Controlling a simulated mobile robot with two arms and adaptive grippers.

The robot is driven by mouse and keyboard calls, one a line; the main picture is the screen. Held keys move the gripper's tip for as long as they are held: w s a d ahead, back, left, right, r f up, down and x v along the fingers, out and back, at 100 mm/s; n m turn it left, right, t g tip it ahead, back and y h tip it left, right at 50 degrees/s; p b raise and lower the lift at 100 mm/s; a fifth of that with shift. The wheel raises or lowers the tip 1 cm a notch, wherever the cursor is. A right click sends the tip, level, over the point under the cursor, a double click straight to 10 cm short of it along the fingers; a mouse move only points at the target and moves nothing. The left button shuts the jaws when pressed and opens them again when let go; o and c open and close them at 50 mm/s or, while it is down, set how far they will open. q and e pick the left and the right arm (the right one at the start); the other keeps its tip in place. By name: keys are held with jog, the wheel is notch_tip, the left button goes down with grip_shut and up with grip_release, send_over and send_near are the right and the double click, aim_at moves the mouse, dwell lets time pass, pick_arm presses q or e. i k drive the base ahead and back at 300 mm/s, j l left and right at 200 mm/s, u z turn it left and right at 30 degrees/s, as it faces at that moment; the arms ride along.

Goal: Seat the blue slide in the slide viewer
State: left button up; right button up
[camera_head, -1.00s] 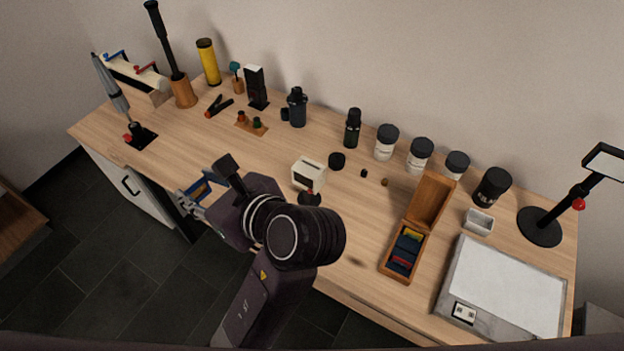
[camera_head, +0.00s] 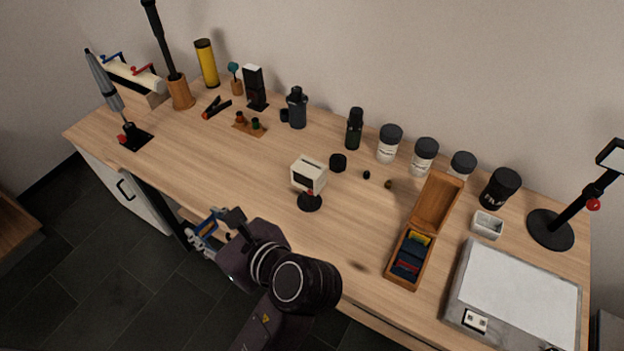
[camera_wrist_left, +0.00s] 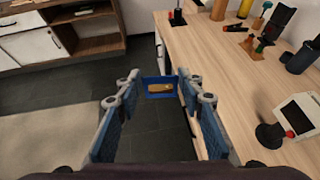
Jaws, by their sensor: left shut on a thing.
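My left gripper (camera_head: 205,229) is shut on the blue slide (camera_wrist_left: 159,79), a blue frame with a brownish centre, held between the fingertips in the left wrist view. The gripper is beyond the table's front edge, over the dark floor. The slide viewer (camera_head: 309,176) is a small cream box with a dark window and a slot on top. It stands mid-table, right of the gripper and apart from it; it also shows at the right of the left wrist view (camera_wrist_left: 297,117). My right gripper is not in view.
A black round piece with a red knob (camera_head: 309,201) sits before the viewer. An open wooden box (camera_head: 399,279) of coloured slides and a light pad (camera_head: 519,290) lie to the right. Bottles and canisters line the back. Bare tabletop (camera_head: 230,165) lies left of the viewer.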

aim_at(311, 173)
jog(key=j+z, duration=0.1)
jog(key=z, duration=1.15)
jog(key=k+j+z, duration=0.1)
jog(key=j+z, duration=0.35)
jog(key=k+j+z, duration=0.1)
jog(key=j+z, duration=0.35)
jog(key=k+j+z, duration=0.2)
jog(key=z, duration=0.25)
jog(key=k+j+z, duration=0.25)
jog(key=z, duration=0.2)
jog(key=k+j, duration=0.25)
jog(key=k, duration=0.15)
jog(key=k+j+z, duration=0.15)
jog(key=k, duration=0.25)
jog(key=k+j, duration=0.3)
jog(key=k+z, duration=0.05)
jog(key=k, duration=0.05)
